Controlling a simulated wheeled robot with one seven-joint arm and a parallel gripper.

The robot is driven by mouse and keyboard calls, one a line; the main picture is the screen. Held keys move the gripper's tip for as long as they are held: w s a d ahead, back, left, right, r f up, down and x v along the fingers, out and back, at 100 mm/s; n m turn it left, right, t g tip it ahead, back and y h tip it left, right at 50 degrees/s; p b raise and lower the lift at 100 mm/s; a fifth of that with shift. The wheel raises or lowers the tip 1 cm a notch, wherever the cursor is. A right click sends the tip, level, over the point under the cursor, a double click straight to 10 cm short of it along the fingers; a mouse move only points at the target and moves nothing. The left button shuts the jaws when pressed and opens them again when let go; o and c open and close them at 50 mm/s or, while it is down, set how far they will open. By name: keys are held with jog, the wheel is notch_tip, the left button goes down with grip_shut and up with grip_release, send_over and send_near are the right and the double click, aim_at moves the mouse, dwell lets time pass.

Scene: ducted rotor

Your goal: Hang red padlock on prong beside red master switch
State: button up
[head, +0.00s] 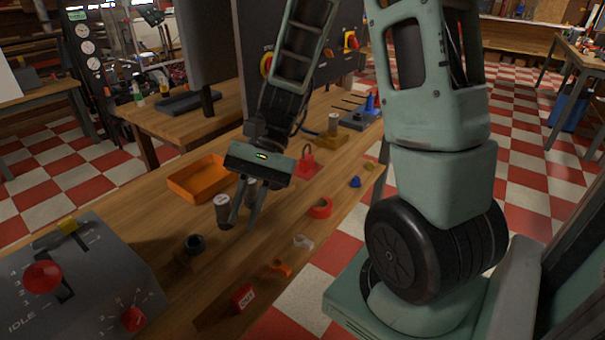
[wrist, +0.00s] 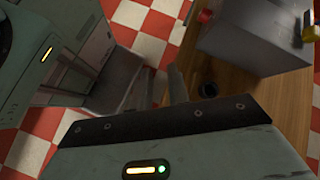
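The red padlock (head: 307,164) stands on the wooden bench with its dark shackle upward, to the right of and beyond my gripper. My gripper (head: 243,222) points down over the bench, fingers apart; I see nothing held between them. Its fingers also show in the wrist view (wrist: 167,88). A dark panel behind the bench carries a red-and-yellow switch (head: 350,41) and another (head: 266,64) partly hidden by my arm. I cannot tell which is the master switch. No prong shows clearly on the panel; my arm covers part of it.
A metal cylinder (head: 222,211) stands close to my left finger; another is partly behind my gripper. An orange tray (head: 198,178) lies to the left. A red tape roll (head: 320,208) and small parts lie along the front edge. A grey control box (head: 75,285) fills the lower left.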

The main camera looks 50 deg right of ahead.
jog(key=w+d+f+m+t+y+b, duration=0.1)
jog(key=d+m+t, duration=0.2)
jog(key=d, duration=0.3)
jog(key=w+d+f+m+t+y+b, duration=0.1)
jog(key=w+d+f+m+t, duration=0.1)
jog(key=d+m+t, duration=0.2)
jog(key=w+d+f+m+t+y+b, duration=0.1)
jog(key=w+d+m+t, duration=0.1)
jog(key=d+m, duration=0.3)
jog(key=shift+d+f+t+b, duration=0.2)
jog(key=shift+d+t+b, duration=0.2)
jog(key=shift+d+t, duration=0.75)
jog(key=s+d+f+m+t+h+b, duration=0.2)
jog(key=d+m+t, duration=0.35)
jog(key=d, duration=0.55)
jog(key=m+t+h, duration=0.4)
jog(key=m+h, duration=0.1)
send_near(304, 147)
jog(key=s+d+f, duration=0.2)
jog(key=s+d, duration=0.2)
jog(key=s, duration=0.1)
jog(key=x, duration=1.7)
jog(key=shift+w+d+f+b, duration=0.15)
jog(key=shift+w+d+b, duration=0.1)
jog(key=shift+b, duration=0.15)
grip_shut()
